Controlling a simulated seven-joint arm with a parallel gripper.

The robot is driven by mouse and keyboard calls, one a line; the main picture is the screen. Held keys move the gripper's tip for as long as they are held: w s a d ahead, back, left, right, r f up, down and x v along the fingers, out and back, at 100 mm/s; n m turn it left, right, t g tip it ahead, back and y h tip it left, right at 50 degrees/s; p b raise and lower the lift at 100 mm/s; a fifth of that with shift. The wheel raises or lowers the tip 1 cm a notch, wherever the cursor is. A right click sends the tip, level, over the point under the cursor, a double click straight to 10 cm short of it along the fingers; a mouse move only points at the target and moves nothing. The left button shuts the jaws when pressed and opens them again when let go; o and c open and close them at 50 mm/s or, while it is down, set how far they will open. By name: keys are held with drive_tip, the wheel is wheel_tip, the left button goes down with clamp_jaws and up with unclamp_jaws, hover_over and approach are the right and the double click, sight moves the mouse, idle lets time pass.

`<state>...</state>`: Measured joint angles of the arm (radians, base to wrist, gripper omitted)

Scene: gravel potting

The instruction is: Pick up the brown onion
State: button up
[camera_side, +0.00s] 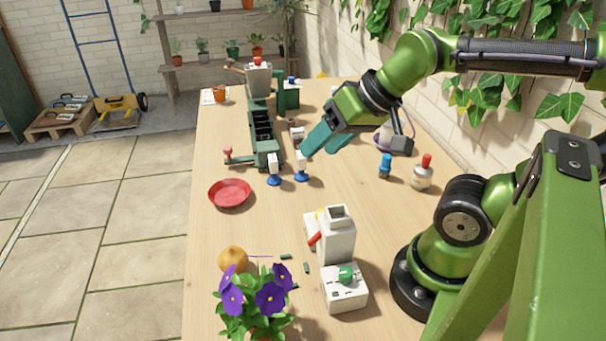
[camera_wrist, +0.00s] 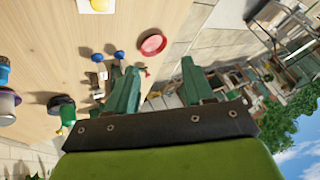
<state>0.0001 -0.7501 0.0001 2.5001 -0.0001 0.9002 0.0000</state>
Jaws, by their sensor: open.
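The brown onion (camera_side: 233,260) is a round tan-brown ball near the front left of the table in the side view. It sits just behind the purple-flowered plant, which covers part of its lower edge. I cannot make it out in the wrist view. My gripper (camera_side: 317,143) has green fingers and is raised over the far middle of the table, well away from the onion. In the wrist view its two fingers (camera_wrist: 160,88) are spread apart with nothing between them.
A potted purple plant (camera_side: 262,300) stands beside the onion. A white hopper (camera_side: 335,240) and a white box with a green knob (camera_side: 345,290) are to its right. A red dish (camera_side: 230,193) lies behind it. A green machine (camera_side: 265,130) stands at the back. The table middle is fairly clear.

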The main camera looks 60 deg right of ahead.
drive_tip(key=o, duration=0.8)
drive_tip(key=shift+c, duration=0.2)
drive_tip(key=n+g+h, duration=0.1)
drive_tip(key=n+g, duration=0.5)
drive_tip(key=n, duration=0.5)
approach(233, 249)
drive_tip(key=f, duration=0.6)
drive_tip(key=shift+w+d+f, duration=0.1)
drive_tip(key=shift+w+f, duration=0.1)
drive_tip(key=shift+w, duration=0.1)
drive_tip(key=shift+w+a+f, duration=0.1)
drive_tip(key=shift+a+f, duration=0.1)
drive_tip(key=shift+f, duration=0.75)
drive_tip(key=shift+w+a+f, duration=0.15)
drive_tip(key=shift+a+f, duration=0.05)
drive_tip(key=shift+f, duration=0.8)
drive_tip(key=shift+w+a+f, duration=0.1)
drive_tip(key=shift+a+f, duration=0.1)
drive_tip(key=shift+f, duration=0.75)
